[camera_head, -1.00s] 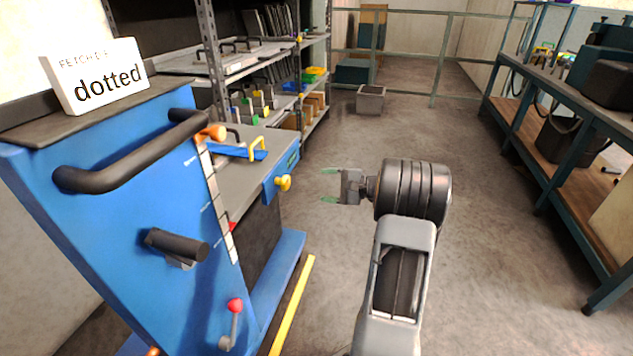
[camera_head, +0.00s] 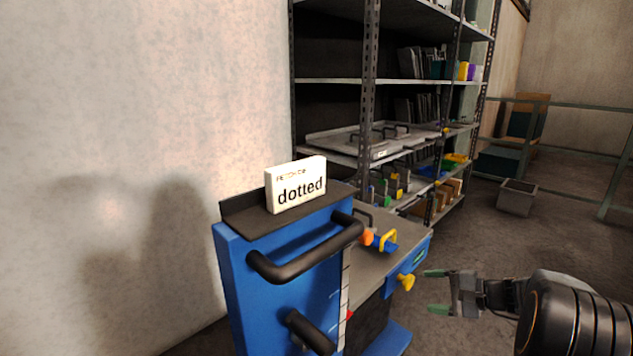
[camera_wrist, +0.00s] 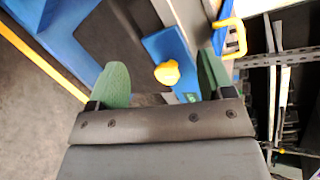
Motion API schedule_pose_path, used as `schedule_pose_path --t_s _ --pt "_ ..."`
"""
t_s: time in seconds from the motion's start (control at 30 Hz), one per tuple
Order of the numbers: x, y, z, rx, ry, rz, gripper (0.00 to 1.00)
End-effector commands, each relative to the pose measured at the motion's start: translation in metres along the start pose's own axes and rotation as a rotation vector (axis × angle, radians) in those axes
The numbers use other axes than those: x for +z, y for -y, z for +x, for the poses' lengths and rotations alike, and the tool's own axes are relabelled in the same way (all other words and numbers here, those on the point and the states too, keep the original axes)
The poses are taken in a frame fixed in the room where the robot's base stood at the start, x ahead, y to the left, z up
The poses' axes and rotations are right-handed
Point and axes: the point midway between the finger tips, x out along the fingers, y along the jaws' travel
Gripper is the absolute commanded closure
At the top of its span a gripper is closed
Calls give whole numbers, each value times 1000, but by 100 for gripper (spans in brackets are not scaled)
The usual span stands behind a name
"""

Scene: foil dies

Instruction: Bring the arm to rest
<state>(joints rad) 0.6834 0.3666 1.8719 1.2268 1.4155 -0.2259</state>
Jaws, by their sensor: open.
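My gripper (camera_head: 432,291) is at the lower right of the head view, with its two green fingertips apart and nothing between them. It points left, toward the blue cart (camera_head: 238,275), and stands apart from it. In the wrist view my gripper (camera_wrist: 160,85) shows both green fingers spread, with a yellow knob (camera_wrist: 167,73) seen beyond the gap. The same yellow knob (camera_head: 405,282) is on the cart's side in the head view, left of the fingertips. My dark arm link fills the lower right corner.
A sign reading "dotted" (camera_head: 296,186) stands on the cart's top. Metal shelving (camera_head: 368,100) stands behind. A grey bin (camera_head: 517,197) is on the floor. Open floor lies at the right.

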Motion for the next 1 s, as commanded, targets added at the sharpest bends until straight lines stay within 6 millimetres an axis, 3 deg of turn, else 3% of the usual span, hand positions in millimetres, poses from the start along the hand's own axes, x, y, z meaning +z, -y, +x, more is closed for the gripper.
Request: schedule_pose_path --t_s 0.03,0.2,0.4,0.5,0.7,1.0 --pt "44 38 -1 97 18 -46 26" --pt "144 73 0 429 36 -217 26" --pt "238 105 -28 753 5 -494 26" --pt "271 120 -46 872 -26 -644 26" --pt "311 144 -76 1018 -90 -903 26" --pt "328 158 -94 1086 -140 -1079 26"
